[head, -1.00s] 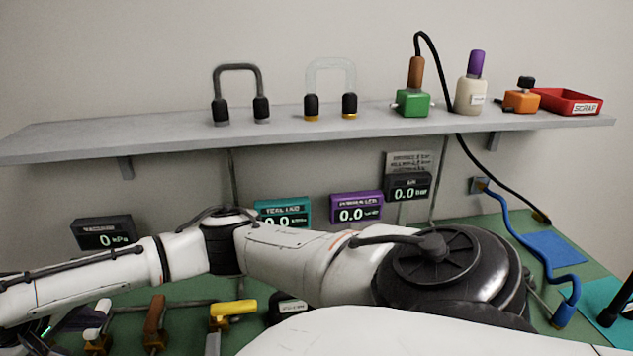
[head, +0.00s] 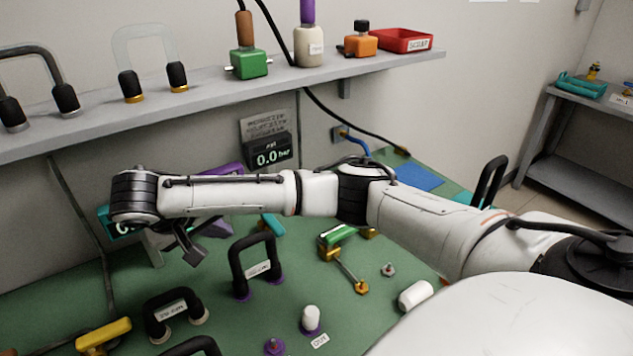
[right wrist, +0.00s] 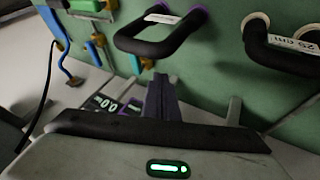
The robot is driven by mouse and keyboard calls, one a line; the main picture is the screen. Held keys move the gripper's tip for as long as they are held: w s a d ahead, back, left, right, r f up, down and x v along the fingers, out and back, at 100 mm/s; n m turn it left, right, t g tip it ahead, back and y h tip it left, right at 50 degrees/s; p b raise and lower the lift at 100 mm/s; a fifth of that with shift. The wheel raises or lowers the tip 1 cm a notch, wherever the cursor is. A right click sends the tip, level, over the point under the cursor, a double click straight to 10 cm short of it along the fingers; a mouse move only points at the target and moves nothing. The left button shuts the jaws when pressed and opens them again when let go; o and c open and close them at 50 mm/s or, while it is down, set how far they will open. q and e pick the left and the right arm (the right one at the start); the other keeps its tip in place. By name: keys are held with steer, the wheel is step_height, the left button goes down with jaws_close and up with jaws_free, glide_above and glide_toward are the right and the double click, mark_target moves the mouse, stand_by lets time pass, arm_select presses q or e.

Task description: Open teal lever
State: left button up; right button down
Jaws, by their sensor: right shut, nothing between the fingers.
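A small teal handle (head: 272,226) shows on the green panel in the head view, just below my right forearm; I cannot tell if it is the task's teal lever. A teal piece (right wrist: 135,64) also shows in the right wrist view, beyond the fingers and beside a blue one. My right gripper (head: 197,248) is shut and empty, held above the panel left of the tall black handle. Its closed fingers show in the right wrist view (right wrist: 160,92), apart from the teal piece. My left gripper is out of view.
A tall black handle (head: 254,268), a lower black handle (head: 172,312), a yellow lever (head: 103,334) and a green-handled valve (head: 338,236) stand on the green panel. A grey shelf (head: 200,93) with bottles runs above. My right arm hides part of the purple display (head: 222,170).

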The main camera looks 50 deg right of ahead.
mark_target(272, 225)
steer(key=shift+s+d, duration=0.2)
steer(key=shift+d, duration=0.2)
steer(key=shift+f, duration=0.15)
steer(key=x, duration=0.9)
steer(key=shift+d+f+b, duration=0.25)
steer(key=shift+d+b, duration=0.1)
steer(key=shift+d, duration=0.05)
steer(key=shift+s+d+p, duration=0.25)
steer(key=shift+d+p, duration=0.15)
steer(key=shift+d, duration=0.8)
steer(key=shift+s+d, duration=0.15)
steer(key=shift+d, duration=0.5)
